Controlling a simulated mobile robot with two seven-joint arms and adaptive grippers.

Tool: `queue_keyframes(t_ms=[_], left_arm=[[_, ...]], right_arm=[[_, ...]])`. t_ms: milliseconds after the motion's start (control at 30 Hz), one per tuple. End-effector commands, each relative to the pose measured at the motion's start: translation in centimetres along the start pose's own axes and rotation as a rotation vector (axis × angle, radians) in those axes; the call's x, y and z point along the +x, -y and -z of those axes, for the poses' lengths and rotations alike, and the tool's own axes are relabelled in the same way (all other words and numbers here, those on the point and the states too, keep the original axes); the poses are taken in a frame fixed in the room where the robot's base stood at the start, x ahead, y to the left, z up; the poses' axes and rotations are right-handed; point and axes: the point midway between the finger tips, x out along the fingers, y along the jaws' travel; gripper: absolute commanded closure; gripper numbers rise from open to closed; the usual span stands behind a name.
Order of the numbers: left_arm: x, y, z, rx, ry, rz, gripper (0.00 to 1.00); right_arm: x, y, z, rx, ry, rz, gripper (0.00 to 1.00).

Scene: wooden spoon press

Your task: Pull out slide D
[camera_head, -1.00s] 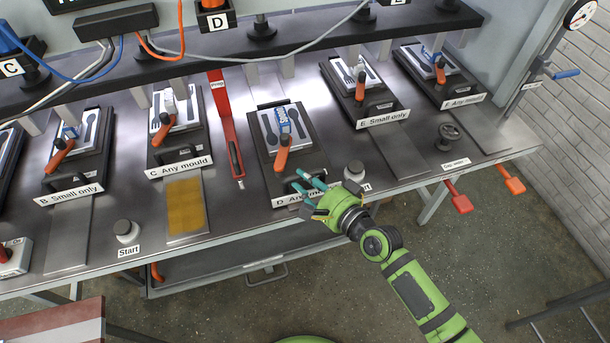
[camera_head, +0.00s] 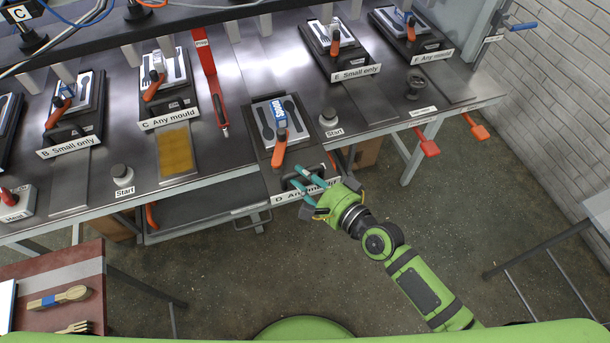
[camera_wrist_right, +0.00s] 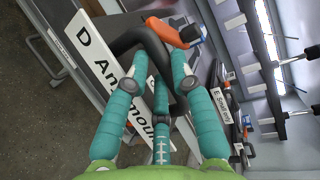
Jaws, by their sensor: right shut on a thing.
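Slide D (camera_head: 262,150) is a dark plate with a mould that has spoon-shaped hollows, a blue label and an orange clamp lever (camera_head: 280,148). Its front reaches out past the table's front edge. My right gripper (camera_head: 312,183) is shut on the dark handle of slide D at its front, beside the "D Any mould" label. In the right wrist view the teal fingers close around the black handle (camera_wrist_right: 150,42), with the label (camera_wrist_right: 100,58) to the left. The left gripper is not in view.
Slides C (camera_head: 165,95) and E (camera_head: 335,50) sit back on the metal table (camera_head: 230,160) on either side. A Start button (camera_head: 329,118) stands just right of slide D. A red lever (camera_head: 213,90) is to its left. The floor in front is clear.

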Motion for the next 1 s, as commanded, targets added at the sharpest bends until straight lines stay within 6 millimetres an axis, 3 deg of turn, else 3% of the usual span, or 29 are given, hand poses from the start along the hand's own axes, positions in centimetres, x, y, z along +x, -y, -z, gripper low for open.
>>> queue_keyframes(t_ms=[300, 333, 367, 767, 1000], left_arm=[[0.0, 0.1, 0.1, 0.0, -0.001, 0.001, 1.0], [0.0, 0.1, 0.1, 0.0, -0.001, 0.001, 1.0], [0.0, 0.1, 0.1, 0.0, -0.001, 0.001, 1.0], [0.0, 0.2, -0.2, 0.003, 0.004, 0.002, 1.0], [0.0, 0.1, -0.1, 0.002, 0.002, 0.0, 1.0]], right_arm=[[-0.1, -0.5, -0.3, 0.006, 0.005, -0.01, 1.0], [-0.1, -0.5, -0.3, 0.006, 0.005, -0.011, 0.72], [-0.1, -0.5, -0.3, 0.007, 0.005, -0.011, 0.65], [-0.8, -0.3, -0.1, 0.003, 0.002, -0.006, 0.65], [-5.3, -0.4, -0.2, 0.002, 0.004, -0.01, 0.65]])
